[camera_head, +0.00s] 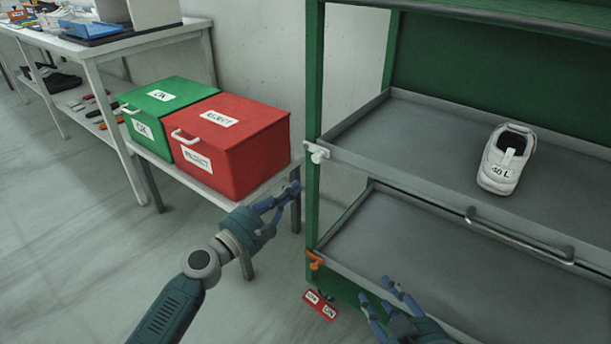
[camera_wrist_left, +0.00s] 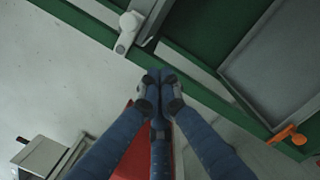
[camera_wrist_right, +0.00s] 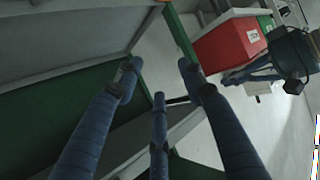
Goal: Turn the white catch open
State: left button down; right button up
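The white catch (camera_head: 316,152) sits on the green post at the left front corner of the rack's upper tray. It also shows near the top of the left wrist view (camera_wrist_left: 128,30). My left gripper (camera_head: 288,195) is below and to the left of the catch in the head view, apart from it. Its fingertips are together in the left wrist view (camera_wrist_left: 160,88), with nothing seen between them. My right gripper (camera_head: 382,294) is in front of the lower tray, its fingers spread and empty, as the right wrist view (camera_wrist_right: 160,82) shows.
An orange catch (camera_head: 315,261) is at the lower tray (camera_head: 400,250). A white shoe marked 40 L (camera_head: 502,165) stands on the upper tray (camera_head: 410,135). A red box (camera_head: 240,150) and a green box (camera_head: 150,115) stand on a low table left of the rack. A red tag (camera_head: 320,304) hangs low.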

aim_at(312, 152)
pick_arm(q)
jog(key=shift+w+d+r+p, duration=0.3)
jog(key=shift+d+r+p, duration=0.1)
jog(key=shift+d+r, duration=0.2)
jog(key=shift+w+d+r+p, duration=0.25)
jog(key=shift+d+r+p, duration=0.15)
jog(key=shift+d+r, duration=0.25)
jog(key=shift+w+d+r+p, duration=0.3)
jog(key=shift+d+r+p, duration=0.1)
jog(key=shift+d+r, duration=0.2)
pick_arm(e)
jog(key=s+d+f+g+h, duration=0.1)
jog(key=s+d+f+g, duration=0.2)
jog(key=s+f+g, duration=0.2)
jog(key=shift+s+d+f+g+h, duration=0.35)
jog(key=shift+s+f, duration=1.3)
jog(key=shift+s, duration=0.85)
pick_arm(q)
jog(key=shift+a, duration=0.1)
jog(key=shift+s+r+n+p, duration=0.1)
jog(key=shift+r+n+p, duration=0.15)
jog(key=shift+n+p, duration=0.45)
pick_arm(e)
jog(key=s+d+f+g, duration=0.1)
jog(key=s+d+g, duration=0.1)
jog(key=s, duration=0.4)
jog(key=shift+s+f+g+h, duration=0.3)
jog(key=shift+g+h, duration=0.05)
jog(key=shift+g, duration=0.2)
